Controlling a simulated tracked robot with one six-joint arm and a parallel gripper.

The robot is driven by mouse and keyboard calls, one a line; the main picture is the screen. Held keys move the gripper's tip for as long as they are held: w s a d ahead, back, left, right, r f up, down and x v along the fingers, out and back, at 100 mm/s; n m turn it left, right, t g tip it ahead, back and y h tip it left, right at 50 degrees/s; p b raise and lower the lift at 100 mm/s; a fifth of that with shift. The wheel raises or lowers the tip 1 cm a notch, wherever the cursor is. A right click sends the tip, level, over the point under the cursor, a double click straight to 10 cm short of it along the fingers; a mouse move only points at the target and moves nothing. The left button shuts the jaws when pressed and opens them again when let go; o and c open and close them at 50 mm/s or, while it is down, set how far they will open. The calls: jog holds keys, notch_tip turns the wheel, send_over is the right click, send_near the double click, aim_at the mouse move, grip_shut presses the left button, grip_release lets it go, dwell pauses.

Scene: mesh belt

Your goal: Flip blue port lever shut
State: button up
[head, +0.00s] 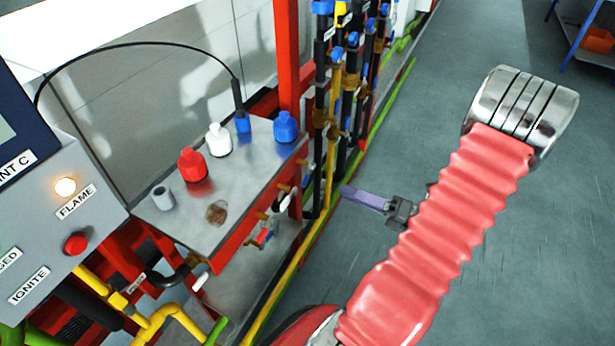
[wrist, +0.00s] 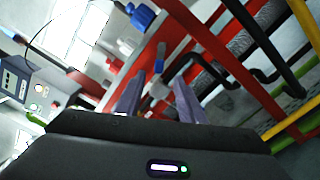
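A metal panel box (head: 240,180) carries a grey, a red, a white and a blue port cap (head: 286,127) on its top. The blue cap also shows in the wrist view (wrist: 143,17). Small valve levers run along the box's front side; one has a pale handle (head: 284,203), another shows blue and red (head: 265,237). I cannot tell which is the blue port's lever or how it is set. My gripper (head: 345,191) is right of the box, apart from it.
A black hose with a blue-ended plug (head: 242,122) arches to the panel top. A red post (head: 288,60) and several vertical pipes (head: 338,100) stand behind. A control box (head: 60,200) is at left.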

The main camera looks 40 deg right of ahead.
aim_at(308, 179)
jog(key=x, duration=1.3)
jog(key=shift+w, duration=0.15)
jog(key=shift+c, duration=0.5)
jog(key=shift+f, duration=0.1)
grip_shut()
jog(key=shift+d, duration=0.1)
